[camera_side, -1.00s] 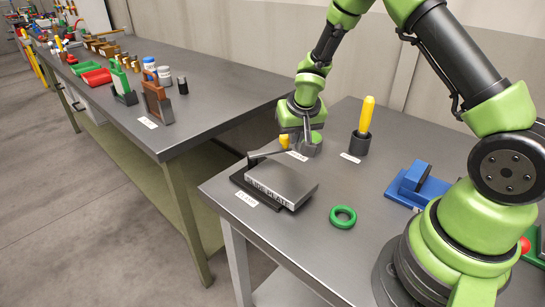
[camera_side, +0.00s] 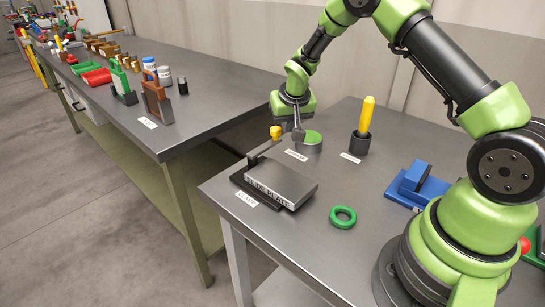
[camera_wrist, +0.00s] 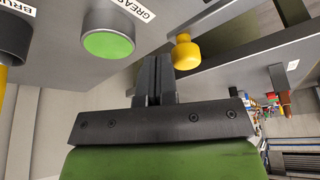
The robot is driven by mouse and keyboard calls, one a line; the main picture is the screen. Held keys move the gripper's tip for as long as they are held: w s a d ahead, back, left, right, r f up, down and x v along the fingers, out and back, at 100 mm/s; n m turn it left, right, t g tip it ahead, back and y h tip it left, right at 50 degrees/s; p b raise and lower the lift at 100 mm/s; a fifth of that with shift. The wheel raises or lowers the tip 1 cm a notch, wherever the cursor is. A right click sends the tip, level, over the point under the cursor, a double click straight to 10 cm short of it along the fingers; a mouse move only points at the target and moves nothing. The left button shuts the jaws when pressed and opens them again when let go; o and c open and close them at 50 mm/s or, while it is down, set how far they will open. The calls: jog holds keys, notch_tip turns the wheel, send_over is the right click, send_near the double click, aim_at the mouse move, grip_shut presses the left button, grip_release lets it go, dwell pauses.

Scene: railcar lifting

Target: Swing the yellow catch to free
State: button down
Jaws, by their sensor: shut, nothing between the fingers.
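The yellow catch knob (camera_side: 276,131) is beyond the dark guide plate (camera_side: 275,182) in the side view, near the far table edge. The plate lies in a dark clamp with a short post (camera_side: 252,158) at its left corner. The dark arm of the catch no longer crosses over the plate. My gripper (camera_side: 298,135) is shut and empty, pointing down just right of the knob. In the wrist view the shut fingers (camera_wrist: 154,80) are close beside the yellow knob (camera_wrist: 185,54); I cannot tell if they touch.
A green-topped grease pot (camera_side: 312,138) stands close to the right of my gripper. A dark cup (camera_side: 360,144) with a yellow-handled brush is further right. A green ring (camera_side: 343,216) and a blue block (camera_side: 417,184) lie on the table.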

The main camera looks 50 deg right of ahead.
dwell(0.4)
jog(key=s+d+r, duration=0.2)
jog(key=s+r, duration=0.5)
jog(key=r, duration=0.2)
jog(key=shift+s+d+r, duration=0.15)
jog(key=shift+s, duration=0.05)
jog(key=s+a+r+n+t+y, duration=0.1)
jog(key=s+a+r+y, duration=0.1)
jog(key=s+a+r, duration=0.4)
jog(key=s+a+r+n+t+y, duration=0.1)
jog(key=s+a+r+t+y, duration=0.1)
jog(key=s+a+r, duration=0.5)
jog(key=s+a, duration=0.5)
jog(key=s, duration=0.1)
jog(key=shift+n+t, duration=0.3)
